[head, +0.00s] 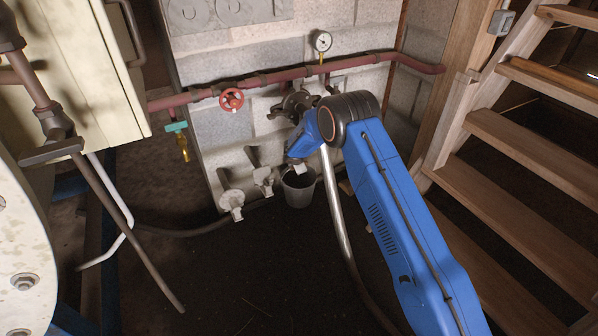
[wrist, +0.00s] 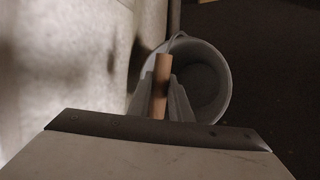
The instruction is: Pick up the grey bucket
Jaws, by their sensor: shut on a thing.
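The grey bucket (head: 299,192) is upright beside the block wall, below the red pipe. In the wrist view I look down into the bucket (wrist: 226,88), and its inside looks empty. Its wire handle carries a wooden grip (wrist: 160,82). My gripper (wrist: 161,98) is shut on this wooden grip, with one finger on each side of it. In the head view my gripper (head: 298,167) is over the bucket's rim, and its fingertips are hard to make out. I cannot tell whether the bucket touches the dark floor.
Grey spouts (head: 263,178) stick out of the wall left of the bucket. A red valve wheel (head: 231,100) and a gauge (head: 321,41) are on the pipework above. Wooden stairs (head: 520,140) stand at the right. The dark floor (head: 250,270) in front is mostly clear.

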